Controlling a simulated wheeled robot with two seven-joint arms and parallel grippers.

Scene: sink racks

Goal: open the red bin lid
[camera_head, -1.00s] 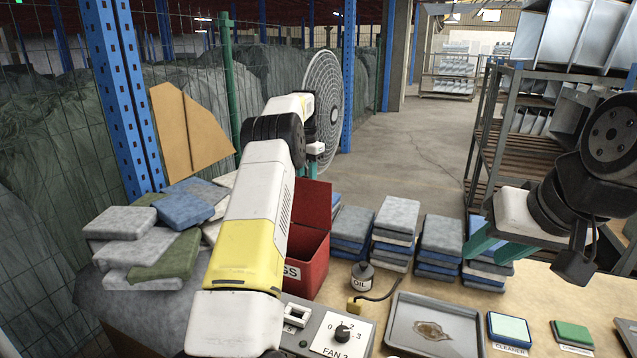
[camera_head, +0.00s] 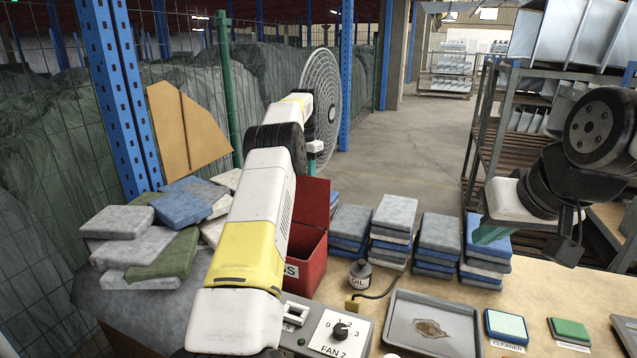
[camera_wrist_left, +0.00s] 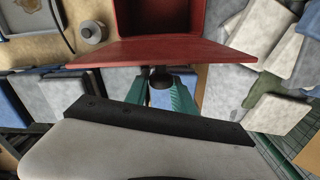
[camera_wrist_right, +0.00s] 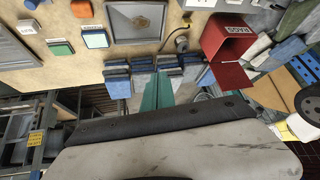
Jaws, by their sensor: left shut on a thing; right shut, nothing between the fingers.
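The red bin (camera_head: 312,262) stands at the back of the table, partly hidden behind my left arm. Its red lid (camera_head: 311,203) is raised and stands upright above the bin. In the left wrist view the lid (camera_wrist_left: 165,52) is seen nearly edge-on, with the bin's open inside (camera_wrist_left: 165,15) beyond it. My left gripper (camera_wrist_left: 163,92) is shut on the lid's dark handle (camera_wrist_left: 160,76); its fingers are mostly hidden in the head view. My right gripper (camera_head: 490,234) is shut and empty, above the stacks at the right. The right wrist view shows the open bin (camera_wrist_right: 228,38) and lid (camera_wrist_right: 232,76).
Stacks of folded cloths (camera_head: 395,215) stand right of the bin, with an oil bottle (camera_head: 361,272) in front. A cloth pile (camera_head: 175,215) and a wire fence are at the left.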

